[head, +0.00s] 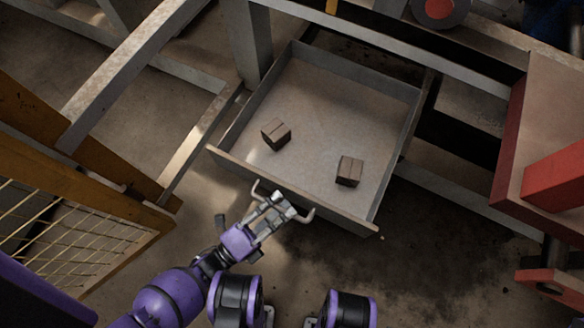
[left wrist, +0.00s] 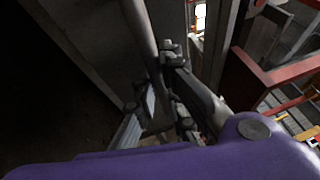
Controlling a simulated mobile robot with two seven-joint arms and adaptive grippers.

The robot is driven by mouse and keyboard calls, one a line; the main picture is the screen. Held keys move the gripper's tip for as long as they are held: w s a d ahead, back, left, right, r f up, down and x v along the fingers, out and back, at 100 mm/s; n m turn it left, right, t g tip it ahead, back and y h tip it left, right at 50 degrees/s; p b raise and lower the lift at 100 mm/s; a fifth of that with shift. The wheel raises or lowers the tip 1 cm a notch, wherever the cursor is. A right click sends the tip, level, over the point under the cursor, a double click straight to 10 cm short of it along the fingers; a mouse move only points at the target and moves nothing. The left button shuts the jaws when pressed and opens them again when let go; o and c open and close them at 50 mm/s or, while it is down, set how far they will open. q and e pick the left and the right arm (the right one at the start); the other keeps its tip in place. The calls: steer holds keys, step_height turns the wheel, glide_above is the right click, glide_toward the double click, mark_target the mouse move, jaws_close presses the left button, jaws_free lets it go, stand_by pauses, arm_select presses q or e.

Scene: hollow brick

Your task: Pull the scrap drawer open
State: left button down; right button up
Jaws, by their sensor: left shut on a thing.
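The scrap drawer (head: 322,114) is a grey metal drawer, pulled out from under the frame with its inside showing. Two small brown blocks, one at the left (head: 276,134) and one at the right (head: 350,171), lie apart on its floor. A bar handle (head: 308,215) is on its front panel. My left gripper (head: 274,208) is shut on the handle near the middle of the front. In the left wrist view the fingers (left wrist: 160,95) are at the grey handle bar (left wrist: 139,30); part of the grip is hidden. My right gripper is not clearly seen.
A yellow frame with wire mesh (head: 75,215) stands at the left. A red-edged bench (head: 545,120) is at the right. Grey metal beams (head: 130,70) cross behind and left. Bare, stained floor (head: 430,265) lies in front and right of the drawer.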

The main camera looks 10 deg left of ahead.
arm_select(q)
steer(key=s+a, duration=0.3)
steer(key=s, duration=0.6)
steer(key=shift+s+a, duration=0.15)
steer(key=shift+s, duration=0.15)
steer(key=shift+f, duration=0.1)
steer(key=c, duration=1.8)
jaws_free()
steer(key=v, duration=1.2)
